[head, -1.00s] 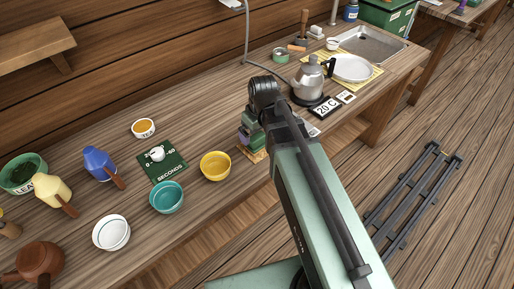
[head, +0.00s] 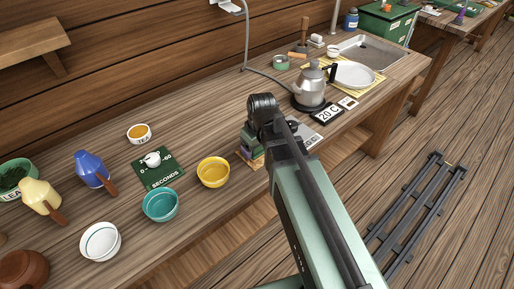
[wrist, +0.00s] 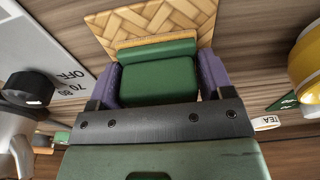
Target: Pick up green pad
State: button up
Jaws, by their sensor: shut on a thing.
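The green pad (wrist: 160,78) is a soft-looking dark green block between the two purple fingers of my gripper (wrist: 160,84) in the wrist view. The fingers touch its left and right sides, and the gripper is shut on it. A woven tan mat (wrist: 190,17) shows just beyond the pad; I cannot tell whether the pad touches it. In the head view, my gripper (head: 249,147) is low over the bench behind the yellow bowl, partly hidden by my arm. The mat's edge (head: 257,162) shows below it.
The yellow bowl (head: 213,172) stands close to the left of my gripper. The kettle (head: 309,88) and the 20 C sign (head: 326,115) are to the right. A teal bowl (head: 160,204) and the green seconds mat (head: 157,169) lie further left. Bare bench lies behind.

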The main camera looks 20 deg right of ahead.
jog(key=shift+r, duration=0.1)
notch_tip(320, 180, up, 20)
jog(key=p, duration=2)
jog(key=o, duration=0.5)
jog(key=shift+c, duration=1.4)
